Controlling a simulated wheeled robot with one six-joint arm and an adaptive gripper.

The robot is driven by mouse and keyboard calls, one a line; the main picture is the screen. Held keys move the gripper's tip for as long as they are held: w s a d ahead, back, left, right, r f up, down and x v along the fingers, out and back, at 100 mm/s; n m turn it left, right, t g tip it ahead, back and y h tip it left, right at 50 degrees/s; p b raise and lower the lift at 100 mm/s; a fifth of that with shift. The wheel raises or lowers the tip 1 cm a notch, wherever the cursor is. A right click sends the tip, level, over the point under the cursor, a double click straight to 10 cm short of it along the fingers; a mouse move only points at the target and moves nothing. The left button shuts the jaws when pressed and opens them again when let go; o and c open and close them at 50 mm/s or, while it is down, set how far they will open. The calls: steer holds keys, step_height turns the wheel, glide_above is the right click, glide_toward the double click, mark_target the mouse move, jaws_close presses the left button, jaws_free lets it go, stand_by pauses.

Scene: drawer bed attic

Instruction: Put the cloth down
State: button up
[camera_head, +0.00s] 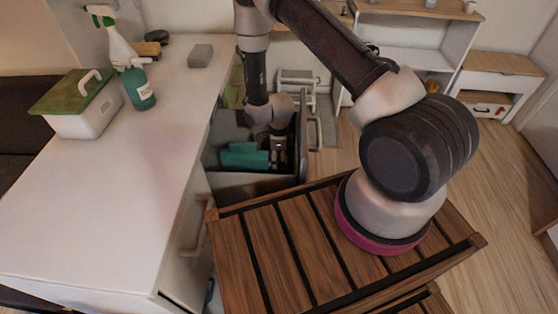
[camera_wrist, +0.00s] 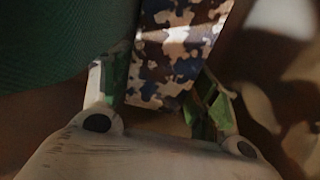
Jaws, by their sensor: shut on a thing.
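My gripper (camera_head: 278,150) reaches down into an open drawer (camera_head: 250,184) beside the white counter. In the wrist view, my gripper (camera_wrist: 160,85) has its two fingers on either side of a patterned piece that looks like the cloth (camera_wrist: 178,45), with a blotchy blue, white and brown print. It is shut on this cloth. In the head view the held cloth is too small and dark to make out.
Teal folded items (camera_head: 244,156) lie in the drawer left of my gripper, close beside it. The white counter (camera_head: 150,190) holds a spray bottle (camera_head: 138,85), a green-lidded box (camera_head: 85,105) and a grey block (camera_head: 200,56). A slatted wooden surface (camera_head: 290,250) is in front.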

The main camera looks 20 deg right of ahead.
steer(key=shift+f, duration=0.9)
steer(key=o, duration=1.1)
steer(key=shift+f, duration=0.1)
step_height(320, 180, up, 12)
steer(key=shift+r, duration=0.15)
